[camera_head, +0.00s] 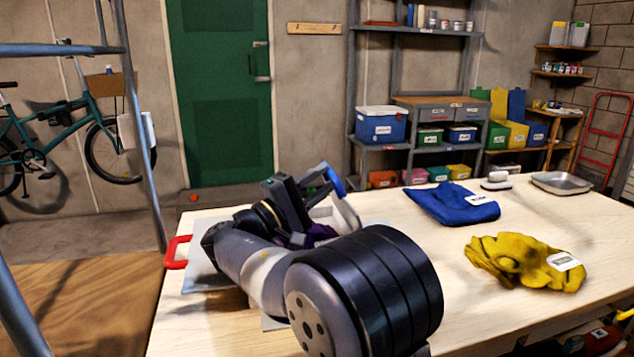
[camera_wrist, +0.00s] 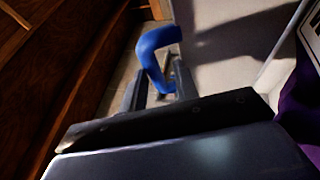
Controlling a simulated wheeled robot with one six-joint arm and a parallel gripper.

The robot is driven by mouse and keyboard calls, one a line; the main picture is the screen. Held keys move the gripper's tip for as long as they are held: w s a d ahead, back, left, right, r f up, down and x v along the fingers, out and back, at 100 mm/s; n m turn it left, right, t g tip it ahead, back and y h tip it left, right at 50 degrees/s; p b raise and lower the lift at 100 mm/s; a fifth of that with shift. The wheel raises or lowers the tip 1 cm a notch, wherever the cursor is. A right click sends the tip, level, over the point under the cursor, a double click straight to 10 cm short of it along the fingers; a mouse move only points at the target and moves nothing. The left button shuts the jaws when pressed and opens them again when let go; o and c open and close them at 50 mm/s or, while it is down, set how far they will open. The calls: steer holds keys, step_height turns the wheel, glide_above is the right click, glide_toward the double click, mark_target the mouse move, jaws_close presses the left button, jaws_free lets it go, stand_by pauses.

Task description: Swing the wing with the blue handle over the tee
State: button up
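The folding board (camera_head: 203,277) lies on the table, mostly hidden behind my arm. A red handle (camera_head: 178,252) sticks out at its left edge. The purple tee (camera_head: 318,235) shows only in part behind my gripper, and at the right edge of the wrist view (camera_wrist: 301,112). The blue handle (camera_head: 335,181) is at my gripper's tip, above the table. In the wrist view the blue handle (camera_wrist: 158,48) runs down between the fingers of my gripper (camera_wrist: 160,88), which look shut on it. A grey panel (camera_wrist: 225,40) beside it seems to be its wing; its tilt is unclear.
A blue folded garment (camera_head: 455,204) and a yellow crumpled garment (camera_head: 525,262) lie on the table (camera_head: 420,240) to the right. A metal tray (camera_head: 561,183) and a small white-topped object (camera_head: 496,181) stand at the back right.

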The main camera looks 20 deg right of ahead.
steer(key=shift+f, duration=0.2)
steer(key=s+a+p, duration=0.1)
steer(key=s+a, duration=0.2)
steer(key=a, duration=0.4)
steer(key=s+a+f+p, duration=0.1)
steer(key=s+a, duration=0.2)
steer(key=a, duration=0.5)
steer(key=shift+s+a, duration=0.2)
steer(key=shift+s, duration=0.15)
steer(key=f+b+x, duration=0.1)
steer(key=f+x, duration=0.1)
steer(key=x, duration=0.6)
steer(key=d+f+b+x, duration=0.1)
steer(key=x, duration=0.7)
steer(key=shift+w+d+f, duration=0.25)
steer(key=shift+w+d, duration=0.05)
steer(key=shift+a, duration=0.1)
